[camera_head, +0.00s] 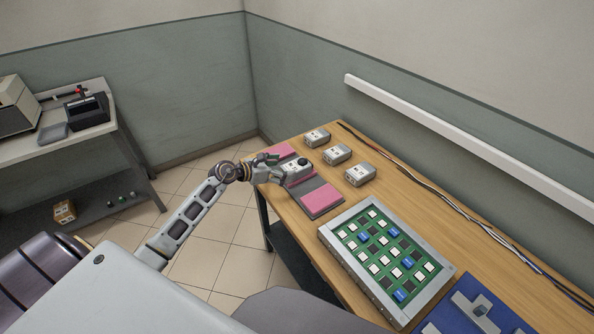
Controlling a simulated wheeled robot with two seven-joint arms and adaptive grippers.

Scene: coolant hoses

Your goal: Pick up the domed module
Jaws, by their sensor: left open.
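The domed module (298,172) is a small pale grey box with a dark round dome on top. It sits on the pink and grey mat (322,199) near the left edge of the wooden table. My left gripper (283,169) is open at the module's left side, its fingers close to the box. I cannot tell whether they touch it. My right gripper is not in view.
Similar grey boxes without visible domes stand in a row behind: one (317,137), another (337,154) and a third (360,174). A framed green board (352,272) with white and blue tiles lies nearer. Cables (449,206) run along the table's far side.

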